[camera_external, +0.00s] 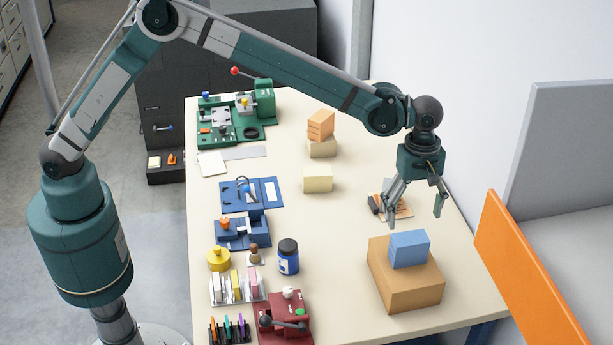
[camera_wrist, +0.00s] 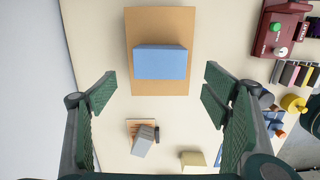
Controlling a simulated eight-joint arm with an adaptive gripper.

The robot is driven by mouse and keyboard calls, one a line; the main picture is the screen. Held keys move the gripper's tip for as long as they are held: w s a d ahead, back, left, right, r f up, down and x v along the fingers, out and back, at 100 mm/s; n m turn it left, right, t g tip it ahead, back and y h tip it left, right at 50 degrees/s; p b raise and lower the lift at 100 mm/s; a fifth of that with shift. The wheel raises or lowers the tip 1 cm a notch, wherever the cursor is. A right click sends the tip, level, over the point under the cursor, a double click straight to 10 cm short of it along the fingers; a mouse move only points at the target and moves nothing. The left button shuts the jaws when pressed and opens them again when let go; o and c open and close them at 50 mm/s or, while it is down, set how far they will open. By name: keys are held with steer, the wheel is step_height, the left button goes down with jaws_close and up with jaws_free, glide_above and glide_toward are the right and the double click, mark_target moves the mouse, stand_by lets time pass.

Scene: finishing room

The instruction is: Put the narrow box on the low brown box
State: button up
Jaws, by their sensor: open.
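The blue box (camera_external: 409,248), which looks like the narrow box, rests upright on top of the low brown box (camera_external: 405,288) at the table's near right. In the wrist view the blue box (camera_wrist: 160,62) lies across the middle of the brown box (camera_wrist: 160,20), with brown surface showing on both its long sides. My gripper (camera_external: 415,216) is open and empty, above and behind the blue box, apart from it. In the wrist view my gripper's fingers (camera_wrist: 160,92) are spread wide, with the boxes ahead of them.
An orange box (camera_external: 320,123) sits on a beige box (camera_external: 321,148), with a pale yellow box (camera_external: 318,181) nearer. A small orange pad (camera_external: 404,211) with grey and black items lies behind the brown box. Fixtures line the table's left side. An orange panel (camera_external: 525,275) stands right.

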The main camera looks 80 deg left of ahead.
steer(key=shift+a+r, duration=0.1)
steer(key=shift+r, duration=1.4)
steer(key=shift+a+r, duration=0.1)
steer(key=s+a+r+m+t, duration=0.2)
steer(key=s+a+r+m, duration=0.3)
steer(key=s+a+r, duration=0.65)
steer(key=s+a+r+m+t, duration=0.1)
steer(key=s+a+r+m, duration=0.3)
steer(key=s+a+r, duration=0.7)
steer(key=s+a+f+m+t, duration=0.1)
steer(key=s+a+f+m, duration=0.1)
steer(key=s, duration=0.8)
steer(key=s+a+f+m+t, duration=0.1)
steer(key=s+a+f+m, duration=0.2)
steer(key=s, duration=0.8)
steer(key=s+a+f+m+t, duration=0.2)
steer(key=s+f, duration=0.4)
steer(key=s, duration=0.4)
steer(key=shift+s+a+m+y, duration=0.4)
steer(key=shift+a+m, duration=0.25)
steer(key=shift+m, duration=0.35)
